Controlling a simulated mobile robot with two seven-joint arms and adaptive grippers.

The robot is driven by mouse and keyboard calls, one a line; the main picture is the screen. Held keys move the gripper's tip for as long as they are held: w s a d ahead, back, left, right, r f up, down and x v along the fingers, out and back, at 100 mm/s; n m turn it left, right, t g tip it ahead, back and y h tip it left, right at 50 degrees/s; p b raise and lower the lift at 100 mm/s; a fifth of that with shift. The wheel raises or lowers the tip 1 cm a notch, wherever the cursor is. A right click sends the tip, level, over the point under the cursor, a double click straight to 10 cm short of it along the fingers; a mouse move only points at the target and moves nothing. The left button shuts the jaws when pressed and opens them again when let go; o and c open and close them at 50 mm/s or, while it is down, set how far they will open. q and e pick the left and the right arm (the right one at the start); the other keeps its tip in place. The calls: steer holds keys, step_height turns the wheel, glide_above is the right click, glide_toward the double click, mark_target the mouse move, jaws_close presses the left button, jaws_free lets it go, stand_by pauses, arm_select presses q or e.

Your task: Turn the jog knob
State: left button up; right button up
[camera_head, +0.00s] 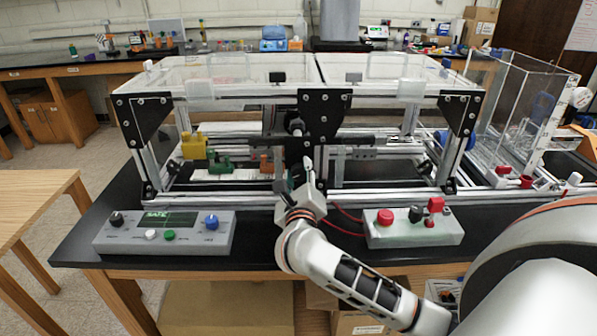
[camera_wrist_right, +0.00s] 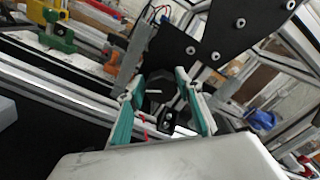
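A grey control box (camera_head: 165,234) at the front left of the black table carries a black knob (camera_head: 116,219), a blue knob (camera_head: 211,221), white and green buttons and a lit green display. I cannot read the knob labels well enough to tell which is the jog knob. My right gripper (camera_head: 299,175) reaches in at the front middle of the frame, right of this box. In the right wrist view its two teal-padded fingers (camera_wrist_right: 161,98) are apart, with dark frame parts behind and between them and nothing clearly held. My left gripper is not in view.
An aluminium extrusion frame (camera_head: 372,198) with black plates and clear covers stands behind the gripper. A second box (camera_head: 412,238) with a red button is at the right, with red cables beside it. Yellow (camera_head: 194,146) and green (camera_head: 220,165) fixtures sit inside the frame.

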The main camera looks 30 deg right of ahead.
stand_by(0.3)
steer(key=v, duration=1.2)
